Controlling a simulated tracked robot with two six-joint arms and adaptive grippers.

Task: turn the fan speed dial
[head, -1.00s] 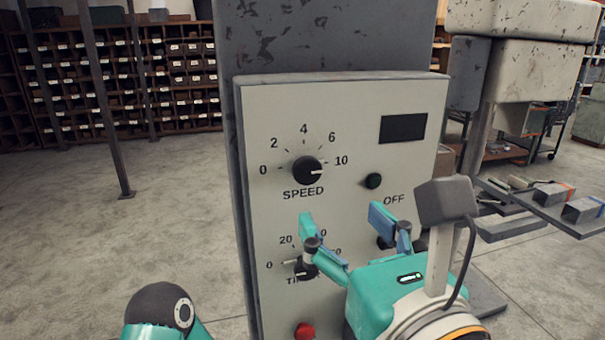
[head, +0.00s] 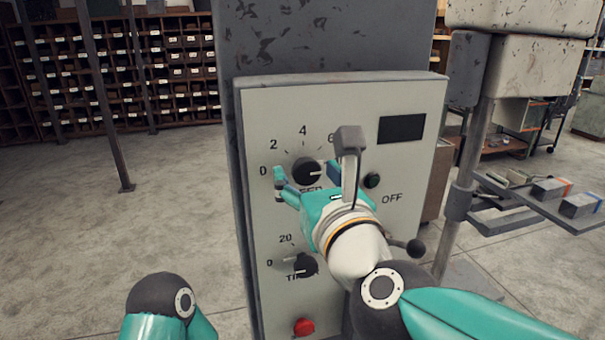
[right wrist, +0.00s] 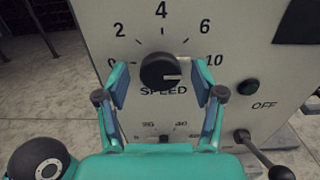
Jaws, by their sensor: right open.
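The black speed dial (head: 306,171) sits on the upper part of the grey control panel (head: 265,110), with the numbers 0 to 10 around it. In the right wrist view the dial (right wrist: 160,70) shows its pale pointer line toward the right, near the 10. My right gripper (head: 307,174) is open, with one finger to each side of the dial. In the right wrist view its fingers (right wrist: 165,88) stand apart from the dial, with gaps on both sides. My left gripper is not in view; only part of my left arm shows at the bottom left.
Below are the timer dial (head: 305,265) and a red button (head: 304,327). To the right are a dark round button (head: 372,180), a black-knobbed lever (head: 414,246) and a dark display (head: 402,128). Open floor lies left of the panel.

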